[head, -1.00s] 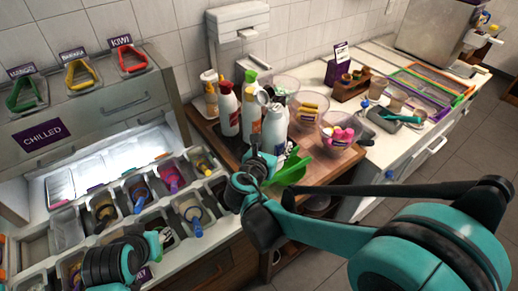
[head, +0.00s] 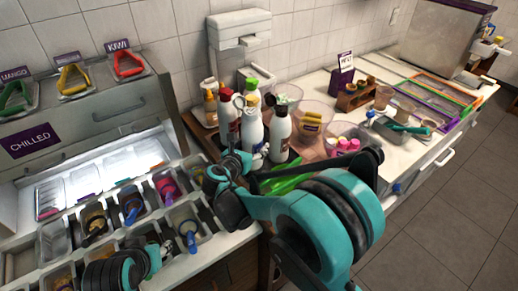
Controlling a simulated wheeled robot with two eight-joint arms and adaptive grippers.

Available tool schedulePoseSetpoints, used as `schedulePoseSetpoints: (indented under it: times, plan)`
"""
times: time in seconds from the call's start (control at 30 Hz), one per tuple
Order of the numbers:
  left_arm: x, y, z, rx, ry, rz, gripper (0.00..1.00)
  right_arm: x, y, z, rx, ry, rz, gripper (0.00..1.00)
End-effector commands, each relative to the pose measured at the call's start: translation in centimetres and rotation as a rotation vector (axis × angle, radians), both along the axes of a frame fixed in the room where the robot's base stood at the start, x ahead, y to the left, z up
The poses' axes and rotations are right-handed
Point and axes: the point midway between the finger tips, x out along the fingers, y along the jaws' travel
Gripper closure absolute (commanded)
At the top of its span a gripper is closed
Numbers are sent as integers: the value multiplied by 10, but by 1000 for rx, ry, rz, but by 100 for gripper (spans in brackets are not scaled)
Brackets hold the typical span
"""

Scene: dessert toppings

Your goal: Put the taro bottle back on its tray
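My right gripper (head: 236,160) is just in front of the white bottles. Its fingers are small and partly hidden, so its grip is unclear. My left gripper (head: 166,249) is low over the topping bins, its fingers also unclear.
A brown tray (head: 198,128) with a small bottle is at the back left. Clear tubs (head: 312,112) stand right of the bottles, with a green scoop (head: 285,181) in front. Chilled topping bins (head: 52,238) fill the left. The white counter at right holds cups and colored trays.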

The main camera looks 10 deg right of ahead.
Motion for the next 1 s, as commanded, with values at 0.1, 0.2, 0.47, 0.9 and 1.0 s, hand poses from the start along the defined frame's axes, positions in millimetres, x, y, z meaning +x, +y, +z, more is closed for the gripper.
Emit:
schedulePoseSetpoints:
  times: [0.1, 0.2, 0.47, 0.9, 1.0]
  plan:
    - [0, 0, -2, 0, 0, 0, 60, 2, 1, -3, -3, -1, 1, 64]
    - [0, 0, -8, 0, 0, 0, 60, 1, 1, -14, -3, -1, 1, 64]
    - [0, 0, -20, 0, 0, 0, 60, 1, 1, -40, -3, -1, 1, 64]
    - [0, 0, -21, 0, 0, 0, 60, 1, 1, -43, 0, 0, 0, 14]
    - [0, 0, -21, 0, 0, 0, 60, 1, 1, -42, 0, 0, 0, 14]
